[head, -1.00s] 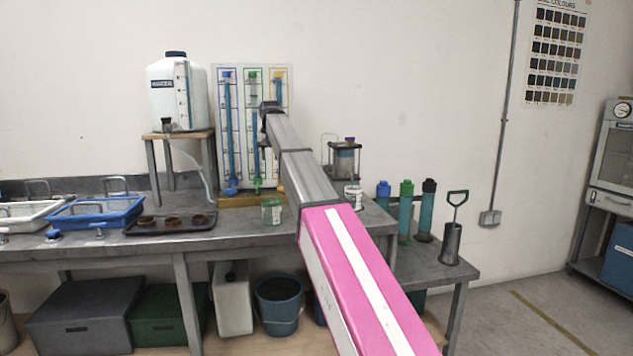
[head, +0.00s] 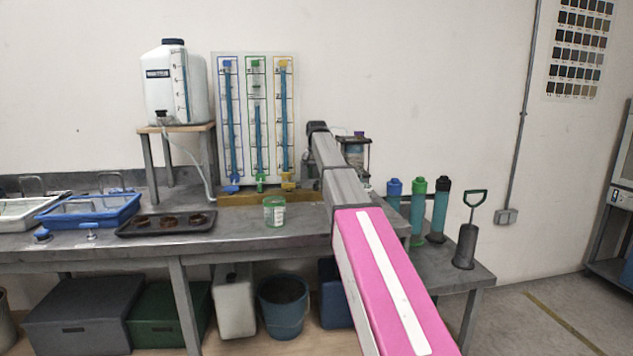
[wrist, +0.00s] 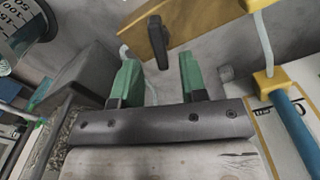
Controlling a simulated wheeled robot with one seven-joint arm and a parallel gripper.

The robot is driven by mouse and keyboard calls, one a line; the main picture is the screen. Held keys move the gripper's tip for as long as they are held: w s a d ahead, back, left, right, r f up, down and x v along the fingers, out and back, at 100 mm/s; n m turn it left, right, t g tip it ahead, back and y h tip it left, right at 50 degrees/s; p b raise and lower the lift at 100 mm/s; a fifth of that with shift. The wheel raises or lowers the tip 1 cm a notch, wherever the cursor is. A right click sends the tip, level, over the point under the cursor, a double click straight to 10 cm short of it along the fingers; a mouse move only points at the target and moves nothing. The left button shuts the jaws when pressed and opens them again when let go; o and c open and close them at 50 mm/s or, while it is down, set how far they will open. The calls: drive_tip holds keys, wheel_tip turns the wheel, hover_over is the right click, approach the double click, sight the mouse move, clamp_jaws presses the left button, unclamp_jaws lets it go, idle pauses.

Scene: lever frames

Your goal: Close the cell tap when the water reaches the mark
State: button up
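In the head view a board with three tubes (head: 246,80) stands at the back of the bench, with blue water in the tubes and blue, green and yellow taps (head: 288,183) at the bottom. A clear cell (head: 355,152) in a dark frame stands behind my arm, partly hidden. In the wrist view my gripper (wrist: 153,75) has two green fingers standing apart, with nothing between them. A black lever (wrist: 157,42) stands just beyond the fingertips, apart from them. I cannot tell for certain whether it is the cell tap. My gripper is hidden in the head view.
A clear jar with a green rim (head: 274,212) stands on the bench before the board. A white water tank (head: 174,85) stands on a stool at left. In the wrist view a yellow fitting (wrist: 268,80) is at right and a graduated vessel (wrist: 18,28) at upper left.

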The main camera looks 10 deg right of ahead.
sight(317, 181)
drive_tip(key=shift+f, duration=1.3)
drive_tip(key=shift+c, duration=0.3)
clamp_jaws()
drive_tip(key=shift+m, duration=1.4)
drive_tip(key=shift+o, duration=0.3)
unclamp_jaws()
drive_tip(key=shift+r, duration=0.1)
wheel_tip(317, 181, up, 11)
drive_tip(key=shift+f, duration=0.2)
